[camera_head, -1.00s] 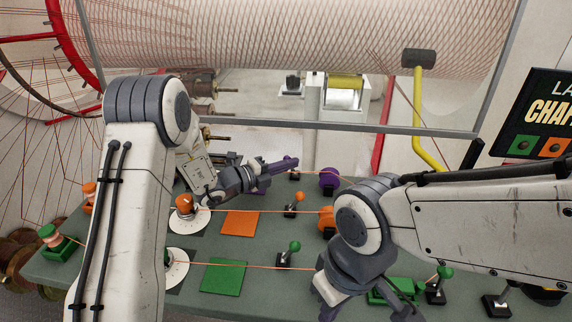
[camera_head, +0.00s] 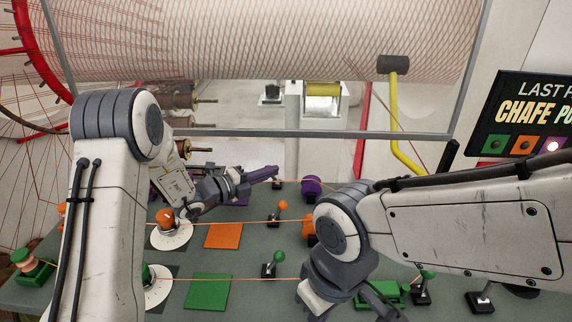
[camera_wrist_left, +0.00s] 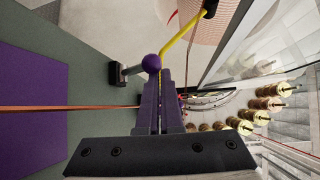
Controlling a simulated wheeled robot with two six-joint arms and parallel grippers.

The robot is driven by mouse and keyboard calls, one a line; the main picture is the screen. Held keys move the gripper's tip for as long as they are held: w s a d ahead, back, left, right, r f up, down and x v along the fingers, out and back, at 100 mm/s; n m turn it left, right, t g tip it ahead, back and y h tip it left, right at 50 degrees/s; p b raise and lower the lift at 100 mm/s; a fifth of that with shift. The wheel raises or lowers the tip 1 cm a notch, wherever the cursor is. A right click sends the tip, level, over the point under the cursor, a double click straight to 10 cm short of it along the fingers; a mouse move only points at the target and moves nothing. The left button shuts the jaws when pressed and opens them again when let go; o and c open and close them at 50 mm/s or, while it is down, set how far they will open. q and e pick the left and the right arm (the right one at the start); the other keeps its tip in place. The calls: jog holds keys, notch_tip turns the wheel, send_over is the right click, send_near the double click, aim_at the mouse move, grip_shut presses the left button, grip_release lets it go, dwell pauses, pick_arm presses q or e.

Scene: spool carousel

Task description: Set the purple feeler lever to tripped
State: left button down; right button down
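The purple feeler lever's round knob (camera_wrist_left: 152,63) and short stick on a dark base (camera_wrist_left: 115,74) show in the left wrist view. The knob is right at my left fingertips (camera_wrist_left: 166,72), overlapping them in view; I cannot tell whether it touches. My left gripper (camera_head: 274,172) reaches over the back of the table in the head view and mostly hides the lever there. Its fingers lie close together with nothing visible between them. I cannot tell which setting the lever is in. My right gripper (camera_head: 385,298) is at the front, partly cut off and hidden by its arm.
A purple spool-like part (camera_head: 311,187) stands right of the left fingertips. An orange lever (camera_head: 282,210) and a green lever (camera_head: 273,266) stand nearer, with taut threads crossing the table. A glass panel frame (camera_head: 300,133) rises behind. A sign (camera_head: 535,115) has its purple lamp lit.

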pick_arm(q)
jog(key=s+d+r+b, duration=0.2)
jog(key=s+d+r, duration=0.3)
jog(key=d+r, duration=0.5)
jog(key=shift+s+d+r, duration=0.2)
